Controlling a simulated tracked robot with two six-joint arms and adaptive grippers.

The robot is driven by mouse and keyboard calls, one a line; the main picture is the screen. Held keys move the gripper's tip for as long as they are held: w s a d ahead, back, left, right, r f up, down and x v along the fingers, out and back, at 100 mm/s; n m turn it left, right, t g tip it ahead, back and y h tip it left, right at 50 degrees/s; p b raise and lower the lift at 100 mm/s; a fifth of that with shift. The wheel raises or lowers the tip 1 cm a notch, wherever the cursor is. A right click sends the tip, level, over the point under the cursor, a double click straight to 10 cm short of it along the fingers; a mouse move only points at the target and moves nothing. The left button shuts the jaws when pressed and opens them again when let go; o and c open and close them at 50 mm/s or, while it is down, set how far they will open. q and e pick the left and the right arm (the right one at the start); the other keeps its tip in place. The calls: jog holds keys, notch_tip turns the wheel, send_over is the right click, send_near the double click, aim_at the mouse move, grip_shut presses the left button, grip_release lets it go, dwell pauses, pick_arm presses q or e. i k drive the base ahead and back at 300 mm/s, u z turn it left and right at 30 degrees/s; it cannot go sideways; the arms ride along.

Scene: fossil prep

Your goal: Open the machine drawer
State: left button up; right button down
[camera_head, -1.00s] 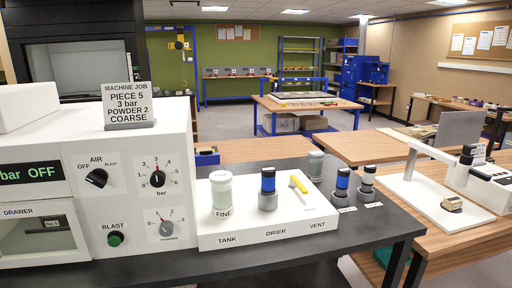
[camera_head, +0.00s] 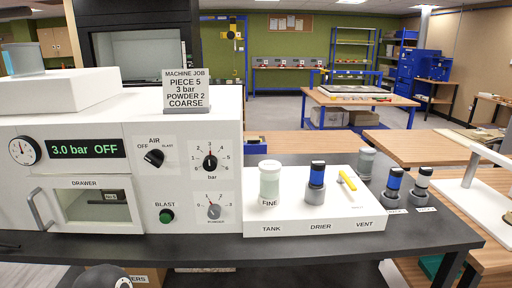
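The white machine (camera_head: 190,135) stands on the dark bench at the left. Its drawer (camera_head: 138,220), labelled DRAWER, is at the lower left of the front and looks shut. A grey bar handle (camera_head: 38,209) stands out at the drawer's left side. Through the drawer's window, a small labelled item shows dimly inside. A dark rounded part shows at the bottom edge, below the drawer; I cannot tell what it is. Neither gripper can be made out, and nothing touches the handle.
The display (camera_head: 86,149) reads 3.0 bar OFF. A job sign (camera_head: 186,88) stands on the machine. A white tray (camera_head: 290,213) with a FINE jar (camera_head: 269,181), a blue-banded cylinder and a yellow-handled valve sits to the right. The bench's front edge (camera_head: 200,249) runs below the drawer.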

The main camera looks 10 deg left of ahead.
aim_at(90, 213)
jog(key=z, duration=1.6)
jog(key=i, duration=0.1)
jog(key=u, duration=3.15)
jog(key=k, duration=0.35)
jog(key=u, duration=0.6)
jog(key=i, duration=0.95)
jog(key=u, duration=0.05)
